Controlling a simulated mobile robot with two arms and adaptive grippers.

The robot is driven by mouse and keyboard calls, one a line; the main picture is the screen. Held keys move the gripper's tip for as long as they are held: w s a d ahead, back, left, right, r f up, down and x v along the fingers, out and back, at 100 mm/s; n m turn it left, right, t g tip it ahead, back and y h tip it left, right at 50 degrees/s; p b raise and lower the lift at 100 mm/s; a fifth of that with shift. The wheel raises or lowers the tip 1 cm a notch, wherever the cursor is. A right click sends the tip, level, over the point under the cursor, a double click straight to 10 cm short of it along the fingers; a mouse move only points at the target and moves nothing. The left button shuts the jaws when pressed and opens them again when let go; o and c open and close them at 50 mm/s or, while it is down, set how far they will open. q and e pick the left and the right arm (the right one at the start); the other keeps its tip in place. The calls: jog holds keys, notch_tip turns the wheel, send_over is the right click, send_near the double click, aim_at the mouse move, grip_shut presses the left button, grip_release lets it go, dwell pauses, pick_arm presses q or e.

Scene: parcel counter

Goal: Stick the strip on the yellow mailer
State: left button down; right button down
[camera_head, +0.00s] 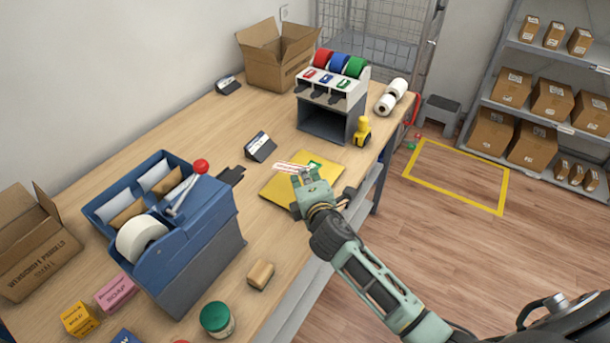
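The yellow mailer (273,191) lies flat on the counter near its front edge, with a small green and white mark (315,166) on it. A white strip with red print (289,167) is at the mailer's far left edge, by the fingertips of my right gripper. My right gripper (304,177) is over the mailer and hides part of it. I cannot tell whether its fingers are closed on the strip, or whether the strip touches the mailer. My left gripper is not in view.
A blue tape dispenser (195,240) with a red-knobbed lever stands left of the mailer. A grey dispenser with coloured rolls (326,115) and a yellow stamp-like item (362,131) stand behind it. A small brown box (261,275) and green-lidded jar (217,319) lie in front.

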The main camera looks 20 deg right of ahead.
notch_tip(320, 180, down, 4)
jog(key=b, duration=0.3)
notch_tip(320, 180, down, 2)
jog(key=shift+f+b, duration=0.1)
jog(key=shift+b, duration=0.75)
jog(key=shift+f, duration=0.1)
jog(key=c, duration=2.5)
grip_release()
jog(key=o, duration=0.6)
jog(key=shift+o, duration=0.2)
jog(key=shift+s, duration=0.15)
